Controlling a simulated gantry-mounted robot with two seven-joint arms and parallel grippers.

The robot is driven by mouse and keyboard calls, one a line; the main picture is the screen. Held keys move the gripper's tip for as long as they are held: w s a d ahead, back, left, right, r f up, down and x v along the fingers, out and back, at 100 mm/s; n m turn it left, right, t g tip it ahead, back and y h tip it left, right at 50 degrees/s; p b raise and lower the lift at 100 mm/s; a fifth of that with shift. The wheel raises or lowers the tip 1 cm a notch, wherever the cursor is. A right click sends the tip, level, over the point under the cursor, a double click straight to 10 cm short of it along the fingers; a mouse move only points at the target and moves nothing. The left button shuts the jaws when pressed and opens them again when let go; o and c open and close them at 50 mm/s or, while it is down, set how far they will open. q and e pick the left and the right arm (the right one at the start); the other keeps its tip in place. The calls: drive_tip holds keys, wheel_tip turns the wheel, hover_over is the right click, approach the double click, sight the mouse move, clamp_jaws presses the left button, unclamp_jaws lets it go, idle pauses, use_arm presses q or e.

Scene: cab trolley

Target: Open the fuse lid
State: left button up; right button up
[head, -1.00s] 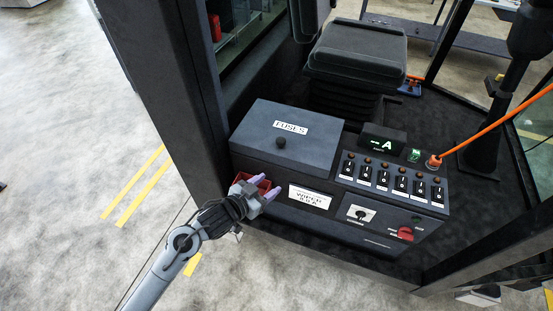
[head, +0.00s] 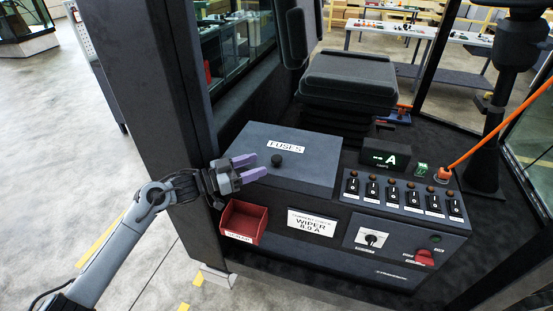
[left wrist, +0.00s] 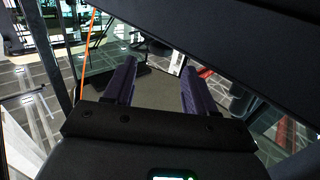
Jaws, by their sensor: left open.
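The fuse lid (head: 300,148) is a flat dark grey panel labelled FUSES on top of the console's left part. It lies shut. A round black knob (head: 276,160) stands up near its front edge. My left gripper (head: 254,168) is open, with purple finger pads, at the lid's front left edge. Its fingers point right towards the knob, which is a short way beyond their tips. In the left wrist view the two purple fingers (left wrist: 158,88) stand apart with nothing held between them. A large dark surface crosses the top right there. My right gripper is not in view.
A red open bin (head: 244,222) hangs on the console front below my left gripper. A dark cab post (head: 172,120) rises close to my left arm.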

sight(277, 157)
use_arm(q)
drive_tip(key=x, duration=0.7)
drive_tip(key=shift+w+d+r, duration=0.1)
drive_tip(key=shift+w+d, duration=0.15)
drive_tip(key=shift+d, duration=0.05)
clamp_jaws()
drive_tip(key=shift+r, duration=0.15)
